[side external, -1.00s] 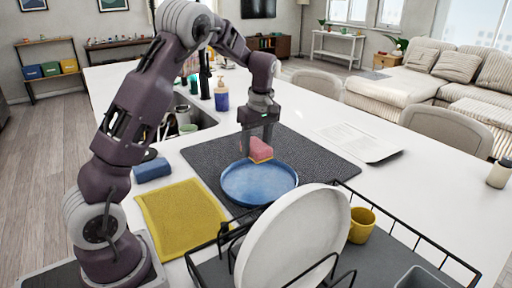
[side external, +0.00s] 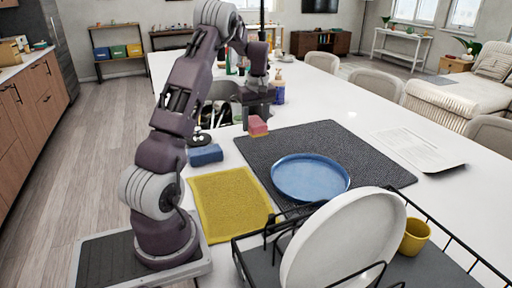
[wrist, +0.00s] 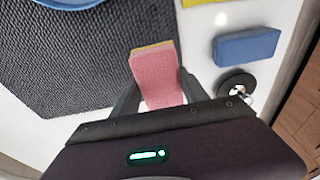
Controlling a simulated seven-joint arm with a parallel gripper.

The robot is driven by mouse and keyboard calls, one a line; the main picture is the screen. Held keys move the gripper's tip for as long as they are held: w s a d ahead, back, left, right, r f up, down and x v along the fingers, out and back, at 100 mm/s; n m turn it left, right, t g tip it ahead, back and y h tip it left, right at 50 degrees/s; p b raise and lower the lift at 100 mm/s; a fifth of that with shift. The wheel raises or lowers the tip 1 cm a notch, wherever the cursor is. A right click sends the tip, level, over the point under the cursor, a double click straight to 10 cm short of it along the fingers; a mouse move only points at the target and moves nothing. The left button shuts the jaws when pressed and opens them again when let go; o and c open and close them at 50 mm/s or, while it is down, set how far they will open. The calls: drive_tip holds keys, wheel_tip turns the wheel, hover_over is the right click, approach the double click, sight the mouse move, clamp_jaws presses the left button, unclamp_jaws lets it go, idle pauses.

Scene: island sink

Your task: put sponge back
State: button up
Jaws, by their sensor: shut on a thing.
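A pink sponge with a yellow layer (side external: 257,126) is held in my gripper (side external: 257,120), over the left edge of the dark mat near the sink. In the wrist view the sponge (wrist: 157,75) sits between the two fingers of my gripper (wrist: 157,92), which are shut on it. A blue sponge-like block (side external: 205,154) lies on the white counter left of the held sponge. It also shows in the wrist view (wrist: 247,46) at the right. I cannot tell the held sponge's exact height above the counter.
A blue plate (side external: 311,177) lies on the dark mat (side external: 375,160). A yellow cloth (side external: 230,205) lies in front of the blue block. A dish rack with a white plate (side external: 345,240) and a yellow mug (side external: 415,237) stands at the front. The sink and a soap bottle (side external: 278,88) are behind my gripper.

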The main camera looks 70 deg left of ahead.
sight(255, 149)
wheel_tip(255, 149, down, 7)
drive_tip(key=shift+f, duration=0.15)
drive_tip(key=shift+f, duration=0.15)
drive_tip(key=o, duration=1.3)
